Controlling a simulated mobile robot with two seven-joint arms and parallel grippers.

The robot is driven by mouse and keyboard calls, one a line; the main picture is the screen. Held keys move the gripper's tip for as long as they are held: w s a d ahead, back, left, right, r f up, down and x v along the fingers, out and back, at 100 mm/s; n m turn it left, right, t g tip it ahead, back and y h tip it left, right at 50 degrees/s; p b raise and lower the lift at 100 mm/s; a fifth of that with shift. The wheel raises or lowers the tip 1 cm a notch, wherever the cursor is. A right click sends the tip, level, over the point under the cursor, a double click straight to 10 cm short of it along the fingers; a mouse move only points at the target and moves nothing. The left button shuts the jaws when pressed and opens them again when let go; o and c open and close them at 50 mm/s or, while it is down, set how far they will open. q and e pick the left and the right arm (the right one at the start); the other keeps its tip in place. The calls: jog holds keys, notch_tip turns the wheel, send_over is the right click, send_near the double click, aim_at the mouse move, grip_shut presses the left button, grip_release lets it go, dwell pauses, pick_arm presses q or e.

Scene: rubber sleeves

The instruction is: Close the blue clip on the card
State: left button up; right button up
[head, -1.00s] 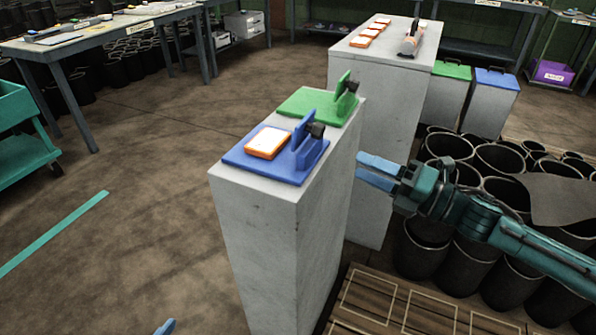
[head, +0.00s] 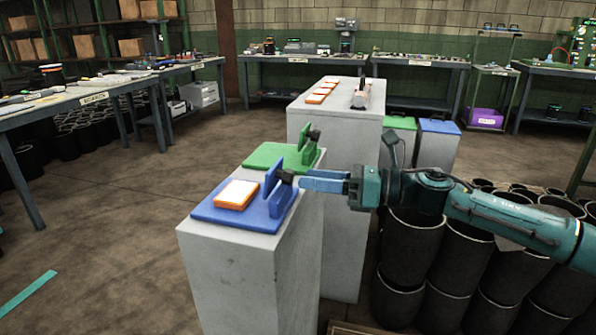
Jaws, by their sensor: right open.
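The blue clip (head: 274,194) stands at the right side of a blue base plate (head: 212,213) on the front grey pedestal. Its blue flap is raised, with a dark knob at its top. The card (head: 236,195), white with an orange edge, lies flat on the plate to the left of the clip. My right gripper (head: 303,180) has blue fingers and is open and empty. It points left, just right of the clip's knob in the picture; I cannot tell whether it touches. My left gripper is not in view.
Black bins (head: 408,250) crowd the right under my arm.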

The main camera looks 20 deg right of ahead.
aim_at(293, 177)
jog(key=shift+x, duration=1.85)
jog(key=shift+c, duration=0.5)
